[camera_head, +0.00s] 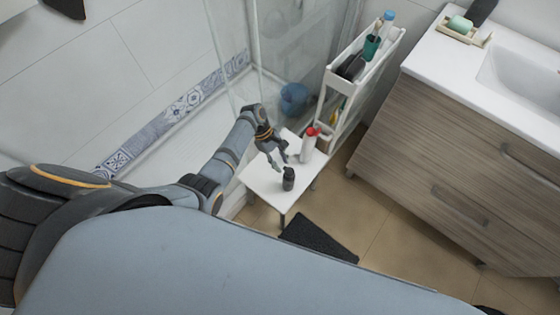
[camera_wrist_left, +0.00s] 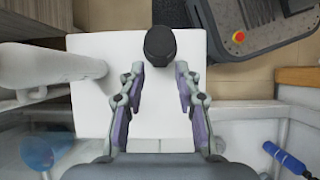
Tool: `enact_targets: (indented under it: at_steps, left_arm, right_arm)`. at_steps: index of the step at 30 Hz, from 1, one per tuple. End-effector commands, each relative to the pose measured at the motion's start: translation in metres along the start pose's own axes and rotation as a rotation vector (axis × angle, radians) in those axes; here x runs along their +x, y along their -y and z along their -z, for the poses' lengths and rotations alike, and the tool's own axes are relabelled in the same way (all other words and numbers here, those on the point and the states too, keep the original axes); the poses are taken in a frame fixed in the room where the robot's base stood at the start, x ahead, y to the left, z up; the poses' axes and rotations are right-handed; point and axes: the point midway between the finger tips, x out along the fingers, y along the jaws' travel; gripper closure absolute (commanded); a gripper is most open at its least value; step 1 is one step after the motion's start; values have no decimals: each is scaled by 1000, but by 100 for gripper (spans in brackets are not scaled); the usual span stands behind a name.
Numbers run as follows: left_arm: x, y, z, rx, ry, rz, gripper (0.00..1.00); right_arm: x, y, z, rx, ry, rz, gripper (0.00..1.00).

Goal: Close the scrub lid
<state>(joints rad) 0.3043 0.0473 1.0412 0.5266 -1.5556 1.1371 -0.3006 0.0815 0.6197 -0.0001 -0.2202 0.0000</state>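The scrub is probably the small dark jar (camera_head: 289,180) standing upright on a small white table (camera_head: 262,181). In the left wrist view a round black top (camera_wrist_left: 160,43) shows from above; I cannot tell how its lid sits. My left gripper (camera_head: 277,160) is beside and just above the jar in the head view. In the left wrist view the left gripper (camera_wrist_left: 160,71) is open and empty, with its fingertips spread to either side just short of the black top. My right gripper is in neither view.
A white bottle with a red cap (camera_head: 308,146) stands close by on the same table. A white shelf cart (camera_head: 333,82) stands behind, with a wooden vanity (camera_head: 470,150) to the right. A dark mat (camera_head: 319,238) lies on the floor; glass shower panels are at the back.

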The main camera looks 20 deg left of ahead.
Motion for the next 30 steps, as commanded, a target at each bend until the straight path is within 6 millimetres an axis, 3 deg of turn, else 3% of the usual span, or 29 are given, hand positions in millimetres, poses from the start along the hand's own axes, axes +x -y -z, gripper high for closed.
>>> enact_targets:
  at_steps: [11,14,24,30]
  left_arm:
    - [-4,0,0,0,-1,-1,57]
    - [-18,-1,2,1,-4,-3,57]
    - [-98,0,2,1,-4,-2,57]
    - [-119,0,1,1,0,-1,57]
  right_arm:
    - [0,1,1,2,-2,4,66]
    - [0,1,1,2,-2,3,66]
    - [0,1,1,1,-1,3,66]
    - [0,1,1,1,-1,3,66]
